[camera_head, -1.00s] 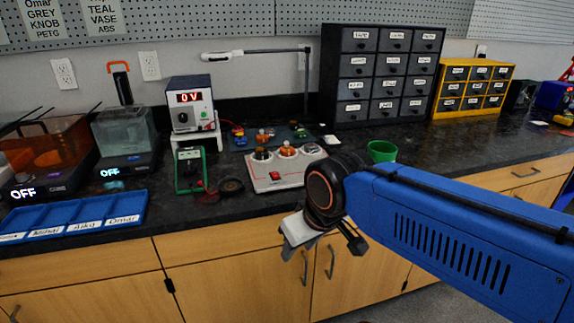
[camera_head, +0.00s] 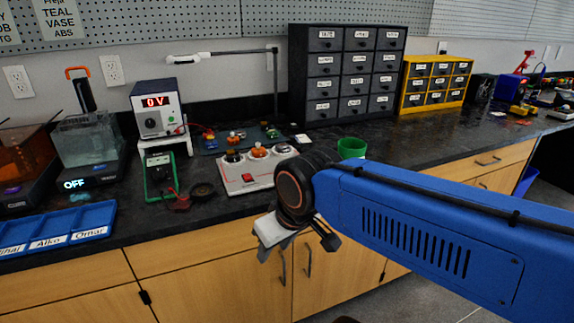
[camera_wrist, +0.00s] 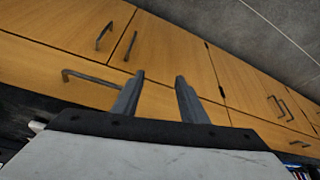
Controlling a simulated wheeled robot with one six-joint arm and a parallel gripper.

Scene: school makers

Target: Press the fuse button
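No button labelled as a fuse button can be made out. A light grey panel (camera_head: 232,182) on the black counter carries a red switch (camera_head: 250,178) and several small domed parts along its back. A power supply (camera_head: 160,107) reading "0 V" stands behind it to the left, with small knobs on its front. My gripper (camera_head: 294,246) hangs in front of the counter's edge, lower than the panel and apart from it. In the wrist view its two fingers are spread with nothing between them, so my gripper (camera_wrist: 158,82) is open, facing the wooden cabinet fronts.
A green meter (camera_head: 160,177) and a black round coil lie left of the panel. A green cup (camera_head: 351,148) stands to its right. Black drawers (camera_head: 347,73) and yellow drawers (camera_head: 433,82) line the back. A blue tray (camera_head: 60,229) lies front left. Counter right of the cup is clear.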

